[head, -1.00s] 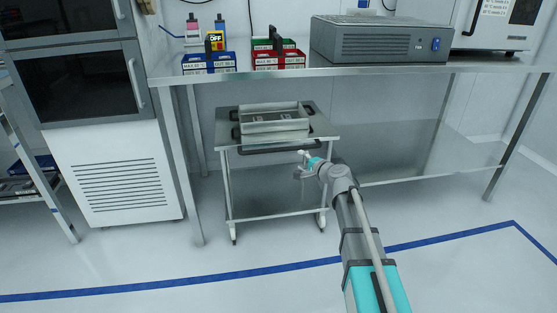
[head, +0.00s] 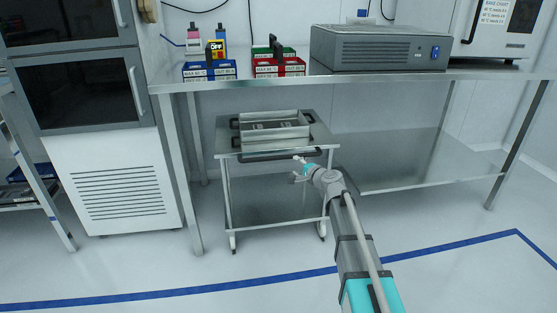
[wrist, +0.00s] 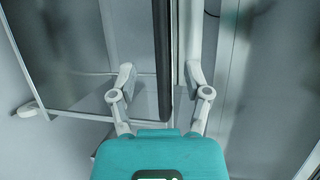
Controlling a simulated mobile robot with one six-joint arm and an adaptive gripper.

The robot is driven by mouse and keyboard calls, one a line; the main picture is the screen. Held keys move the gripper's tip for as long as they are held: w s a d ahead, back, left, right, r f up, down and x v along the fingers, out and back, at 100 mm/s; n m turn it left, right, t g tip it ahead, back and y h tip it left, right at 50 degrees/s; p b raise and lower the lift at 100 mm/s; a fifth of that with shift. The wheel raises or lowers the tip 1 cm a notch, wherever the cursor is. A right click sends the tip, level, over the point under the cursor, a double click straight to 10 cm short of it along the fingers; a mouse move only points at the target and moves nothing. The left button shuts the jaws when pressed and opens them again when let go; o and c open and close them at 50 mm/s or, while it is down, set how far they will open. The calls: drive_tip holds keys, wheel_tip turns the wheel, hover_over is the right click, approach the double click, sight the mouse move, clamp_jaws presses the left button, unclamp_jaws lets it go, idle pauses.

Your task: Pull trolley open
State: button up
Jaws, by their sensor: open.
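The trolley (head: 221,197) is a low steel cart on castors under the workbench, with a metal tray (head: 272,138) on its top. A dark handle bar (head: 262,156) runs along its front edge. My gripper (head: 299,166) is open and empty, just in front of the right part of the handle. In the wrist view the handle (wrist: 163,50) appears as a dark upright bar between the two spread fingers of my gripper (wrist: 160,76). I cannot tell whether the fingertips reach around it; neither finger visibly touches it.
The steel workbench (head: 400,73) stands over the trolley, with its leg (head: 182,165) left of it and a lower shelf (head: 400,160) to the right. A white-fronted cabinet (head: 115,195) stands at left. The floor before the trolley is clear, crossed by blue tape (head: 160,294).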

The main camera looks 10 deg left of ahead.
sight(282, 158)
drive_tip(key=b+x, duration=0.1)
drive_tip(key=x, duration=0.9)
drive_tip(key=shift+w+a+b, duration=0.25)
drive_tip(key=shift+w+b, duration=0.05)
drive_tip(key=shift+b, duration=0.05)
